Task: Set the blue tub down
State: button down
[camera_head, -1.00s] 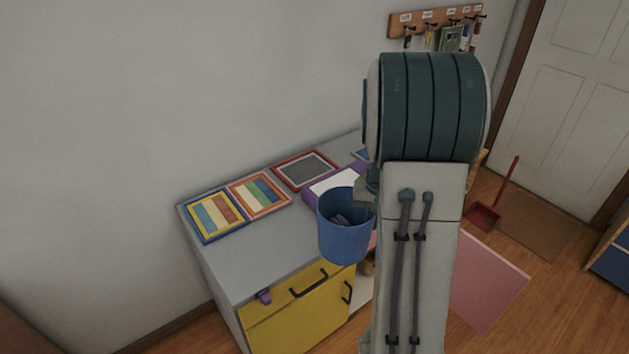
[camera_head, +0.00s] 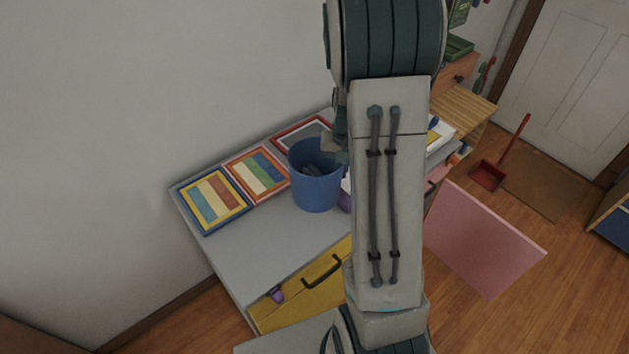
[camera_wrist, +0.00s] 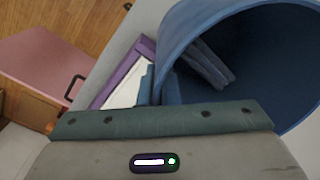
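The blue tub (camera_head: 315,188) is upright over the grey top of the cabinet (camera_head: 265,247), in front of the framed pictures. I cannot tell whether its base touches the top. In the wrist view the tub (camera_wrist: 178,40) fills the upper right, its opening facing the camera. My gripper (camera_head: 338,150) is at the tub's right rim, partly hidden by my arm. In the wrist view one finger is inside the tub and one outside, with the wall between them.
Striped pictures in a blue frame (camera_head: 213,203) and an orange frame (camera_head: 257,174) lie at the back left, with a red frame (camera_head: 300,134) beyond. A purple-edged item (camera_wrist: 128,75) lies near the tub. The cabinet top's front left is clear. A pink panel (camera_head: 483,240) stands right.

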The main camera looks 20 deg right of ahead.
jog(key=a+f, duration=0.1)
jog(key=a, duration=0.1)
jog(key=w+a+f+p, duration=0.1)
jog(key=a, duration=0.1)
jog(key=w+a+f, duration=0.1)
jog(key=a+f, duration=0.1)
jog(key=shift+a, duration=0.35)
jog(key=shift+w+f+p, duration=0.1)
jog(key=shift+f+p, duration=0.45)
jog(key=shift+f, duration=1.7)
jog(key=c, duration=2.1)
grip_release()
jog(key=shift+f, duration=0.1)
jog(key=o, duration=0.5)
jog(key=shift+c, duration=0.2)
jog(key=shift+r, duration=0.2)
